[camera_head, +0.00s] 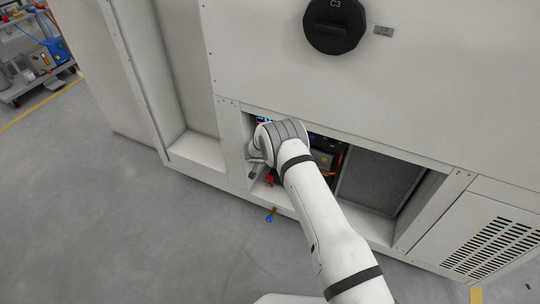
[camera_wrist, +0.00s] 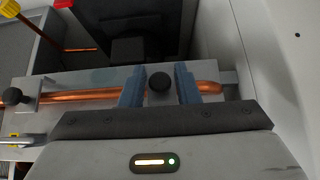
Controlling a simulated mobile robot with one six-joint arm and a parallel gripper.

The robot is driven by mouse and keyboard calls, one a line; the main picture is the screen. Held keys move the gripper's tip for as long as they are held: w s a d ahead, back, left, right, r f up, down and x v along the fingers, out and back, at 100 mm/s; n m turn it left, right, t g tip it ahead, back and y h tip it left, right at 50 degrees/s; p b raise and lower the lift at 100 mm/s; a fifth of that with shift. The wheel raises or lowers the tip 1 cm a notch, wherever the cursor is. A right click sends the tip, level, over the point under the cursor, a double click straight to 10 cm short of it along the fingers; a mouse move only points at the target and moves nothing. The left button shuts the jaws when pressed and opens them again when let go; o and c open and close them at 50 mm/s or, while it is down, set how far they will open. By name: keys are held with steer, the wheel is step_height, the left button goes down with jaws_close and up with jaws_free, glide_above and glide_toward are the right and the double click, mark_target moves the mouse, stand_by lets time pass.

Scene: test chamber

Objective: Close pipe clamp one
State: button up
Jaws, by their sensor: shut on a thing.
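In the wrist view, my gripper (camera_wrist: 160,88) has its two blue-grey fingers on either side of a round black knob (camera_wrist: 159,82), shut on it. The knob sits over a copper pipe (camera_wrist: 75,96) that runs across a grey plate. A second clamp with a black knob (camera_wrist: 13,96) sits on the same pipe at the left edge. I cannot tell which of the two is numbered one. In the head view, my arm reaches into the low opening of the white cabinet (camera_head: 240,150), and the gripper's fingertips and the clamps are hidden there.
In the head view, a red part (camera_head: 269,180) and a grey filter panel (camera_head: 380,183) are in the opening.

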steer(key=shift+g+p, duration=0.4)
steer(key=shift+p, duration=0.2)
steer(key=o, duration=0.7)
steer(key=shift+w, duration=0.1)
steer(key=shift+r, duration=0.15)
steer(key=v, duration=0.7)
steer(key=shift+s+r+p, duration=0.25)
steer(key=shift+s+p, duration=0.05)
steer(key=shift+p, duration=0.15)
